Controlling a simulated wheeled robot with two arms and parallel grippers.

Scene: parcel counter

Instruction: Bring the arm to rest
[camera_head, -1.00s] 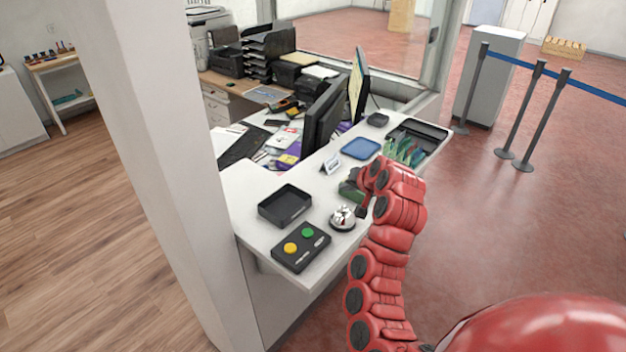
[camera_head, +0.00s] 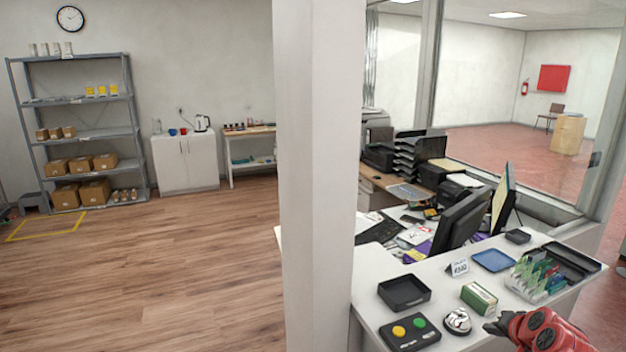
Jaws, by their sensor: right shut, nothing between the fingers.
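My right gripper (camera_head: 497,327) is at the lower right of the head view, at the counter's near right edge. It is dark, on my red right arm (camera_head: 545,330), shut and empty. It is just right of a silver bell (camera_head: 458,320) on the white counter (camera_head: 436,284); I cannot tell how close it is to the bell. Most of the right arm is outside the frame. My left gripper is not in view.
A white pillar (camera_head: 318,180) stands left of the counter. The wooden floor (camera_head: 170,270) is open.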

